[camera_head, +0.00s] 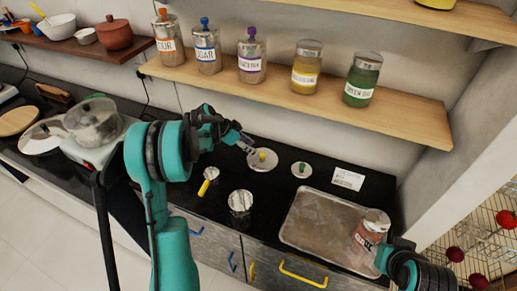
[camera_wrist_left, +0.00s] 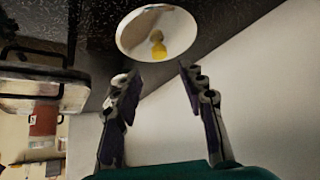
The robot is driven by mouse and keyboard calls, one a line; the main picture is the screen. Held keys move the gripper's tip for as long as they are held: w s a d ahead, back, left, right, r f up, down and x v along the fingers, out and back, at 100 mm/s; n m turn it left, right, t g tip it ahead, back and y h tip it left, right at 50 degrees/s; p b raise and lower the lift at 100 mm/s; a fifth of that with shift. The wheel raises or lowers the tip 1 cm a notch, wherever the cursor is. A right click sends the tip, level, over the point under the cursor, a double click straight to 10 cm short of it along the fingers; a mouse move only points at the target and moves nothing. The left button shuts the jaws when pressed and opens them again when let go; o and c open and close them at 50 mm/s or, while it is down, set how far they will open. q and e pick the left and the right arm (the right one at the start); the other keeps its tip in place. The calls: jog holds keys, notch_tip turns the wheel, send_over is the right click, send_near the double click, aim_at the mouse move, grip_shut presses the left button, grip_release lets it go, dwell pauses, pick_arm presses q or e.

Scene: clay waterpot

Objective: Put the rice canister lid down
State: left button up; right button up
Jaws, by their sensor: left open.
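A round white lid with a yellow knob (camera_head: 262,160) lies on the black counter; it also shows in the left wrist view (camera_wrist_left: 140,42). A second pale lid with a green knob (camera_head: 302,170) lies to its right. I cannot tell whether either is the rice canister's. My left gripper (camera_head: 244,141) is open and empty, just behind and left of the yellow-knobbed lid, apart from it. A red-labelled canister (camera_head: 369,232) stands on the metal tray; its label is unreadable. My right gripper is at the canister's lower right, its fingers hidden.
The metal tray (camera_head: 322,226) covers the counter's right part. A metal cup (camera_head: 240,201) and a yellow-handled scoop (camera_head: 206,182) are at the front. A white card (camera_head: 348,179) lies behind the tray. Several labelled canisters stand on the wooden shelf (camera_head: 320,104) above.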

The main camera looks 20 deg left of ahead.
pick_arm(q)
jog(key=s+d+r+n+y, duration=0.2)
jog(key=s+d+r+n, duration=0.15)
jog(key=s+r, duration=0.4)
jog(key=s+d+r+n+y, duration=0.1)
jog(key=s+d+r+n, duration=0.1)
jog(key=s+d+r, duration=0.5)
jog(key=s+f+n+t+y, duration=0.1)
jog(key=s+n, duration=0.1)
jog(key=s, duration=0.6)
jog(key=s+d+f+n+t+y, duration=0.1)
jog(key=s+n, duration=0.1)
jog(key=s, duration=0.5)
jog(key=shift+s+f+y+p, duration=0.25)
jog(key=shift+s+y+p, duration=0.1)
jog(key=shift+y, duration=0.05)
jog(key=shift+n, duration=0.25)
